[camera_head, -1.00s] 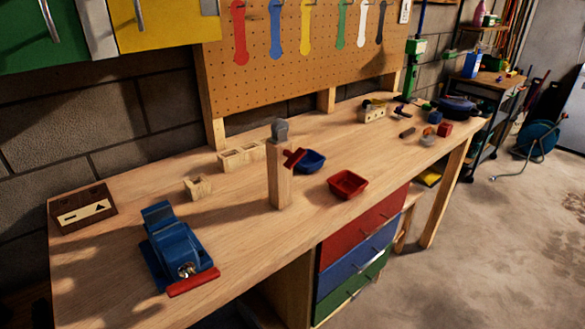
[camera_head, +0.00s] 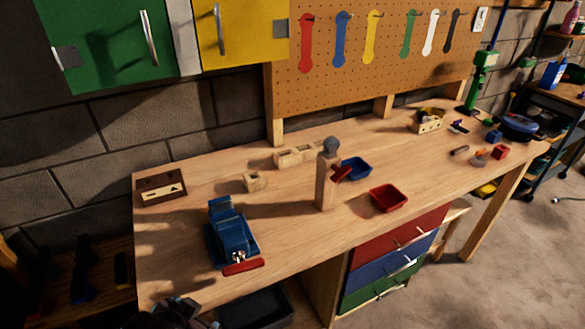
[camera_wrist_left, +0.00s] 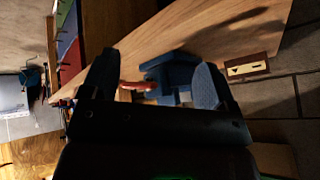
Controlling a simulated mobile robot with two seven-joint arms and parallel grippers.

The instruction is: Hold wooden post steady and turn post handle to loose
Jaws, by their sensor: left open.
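The wooden post (camera_head: 325,187) stands upright on the workbench, with a grey rounded top (camera_head: 330,147) and a red post handle (camera_head: 341,173) on its right side. I cannot make out the post in the left wrist view. My left gripper (camera_wrist_left: 155,78) is open and empty in the wrist view. Between and beyond its fingers is a blue vise (camera_wrist_left: 175,76) with a red bar. In the head view, dark parts of my left arm show at the bottom edge, below the bench front and well away from the post. My right gripper is not in view.
The blue vise (camera_head: 232,238) stands left of the post. A red tray (camera_head: 388,199) and a blue tray (camera_head: 356,168) lie to its right. Wooden blocks (camera_head: 294,156) sit behind it. The bench (camera_head: 285,225) is bare just before the post.

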